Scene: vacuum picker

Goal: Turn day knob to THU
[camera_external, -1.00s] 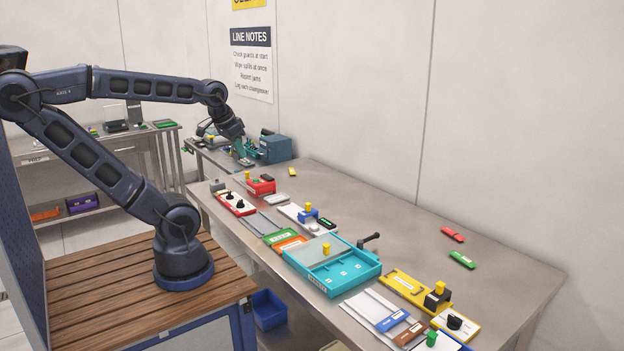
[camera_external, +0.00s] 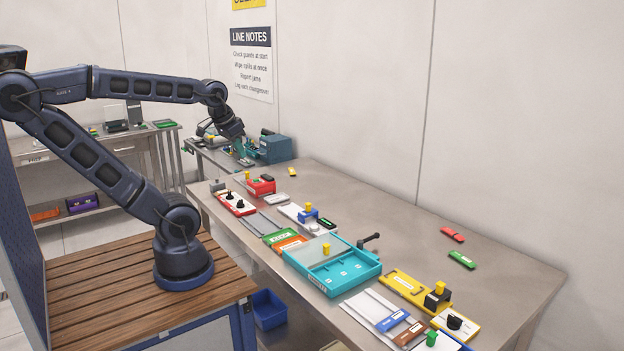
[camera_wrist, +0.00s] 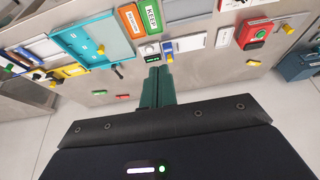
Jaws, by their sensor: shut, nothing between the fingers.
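My gripper (camera_external: 243,160) is up at the far end of the long bench, near the wall, in the external view. In the wrist view its green fingers (camera_wrist: 157,75) are together and empty, above the bench top. A red-edged panel with two black knobs (camera_external: 235,203) lies near the bench's front left edge, apart from the gripper. A white plate with one black knob (camera_external: 457,324) lies at the near right end, far from the gripper. The labels are too small to read, so I cannot tell which knob is the day knob or where it points.
A turquoise tray (camera_external: 359,286) with a black handle lies mid-bench. A red box with a green button (camera_wrist: 254,33) shows at right in the wrist view. A yellow slide plate (camera_external: 400,283) lies nearer. The bench's back strip along the wall is mostly clear.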

